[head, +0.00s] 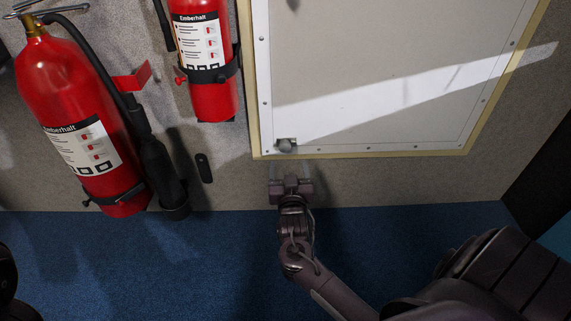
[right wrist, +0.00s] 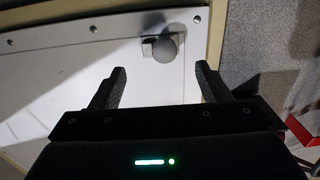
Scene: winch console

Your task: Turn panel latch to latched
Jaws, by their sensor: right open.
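The panel latch (head: 285,145) is a small grey knob on a bracket at the lower left corner of the pale wall panel (head: 350,60). In the right wrist view the latch (right wrist: 165,49) shows as a round knob beside a small square plate, near the panel's edge. My right gripper (head: 291,172) is open, just below the latch in the head view. In the right wrist view its two fingers (right wrist: 160,85) stand apart with the knob beyond their tips, between them in the picture. Nothing is between the fingers. My left gripper is not in view.
A large red fire extinguisher (head: 75,115) and a smaller one (head: 205,50) hang on the wall left of the panel. A small black fitting (head: 203,168) is on the wall nearby. Blue carpet (head: 220,260) lies below, open around my right arm.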

